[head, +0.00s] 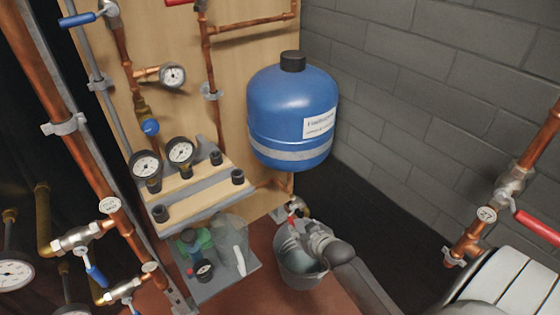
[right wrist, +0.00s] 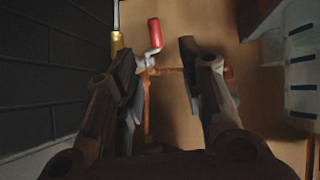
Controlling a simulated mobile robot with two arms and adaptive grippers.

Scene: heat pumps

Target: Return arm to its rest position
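My right gripper (head: 302,228) reaches in from the lower right in the head view, above a grey bucket (head: 298,268). In the right wrist view its two dark fingers (right wrist: 160,62) stand apart with nothing held between them. Past the fingertips is a valve with a red handle (right wrist: 155,33) on copper pipe, seen through the gap. In the head view a small valve (head: 294,208) sits just beyond the gripper, below the blue tank. I cannot tell whether a finger touches it. My left gripper is not in view.
A blue tank (head: 292,115) hangs above the gripper on the wooden panel (head: 258,60). A shelf with gauges (head: 180,151) and a lower tray (head: 225,282) with bottles stand to the left. A red-handled valve (head: 535,226) and pipe are at right. A block wall (head: 430,90) closes the right side.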

